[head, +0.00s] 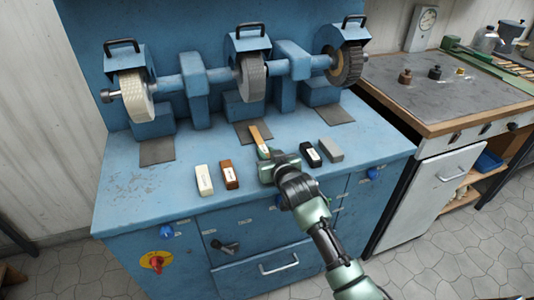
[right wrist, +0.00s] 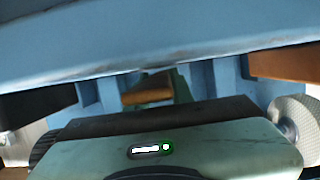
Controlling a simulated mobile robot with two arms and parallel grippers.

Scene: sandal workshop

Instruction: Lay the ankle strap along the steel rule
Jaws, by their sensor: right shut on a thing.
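My right gripper (head: 264,154) is over the front of the blue machine top, shut on a narrow tan-orange piece (head: 256,134). This piece sticks out beyond the fingers towards the grinding wheels. It also shows between the fingers in the right wrist view (right wrist: 147,96). I cannot tell whether it is the ankle strap, or whether it touches the top. I cannot make out a steel rule in either view. My left gripper is not in view.
A white bar (head: 204,180) and a brown bar (head: 230,175) lie left of the gripper; a black bar (head: 310,155) and a grey bar (head: 331,150) lie right. Several wheels, one grey (head: 252,78), stand behind. A grey-topped bench (head: 440,105) at right holds small weights.

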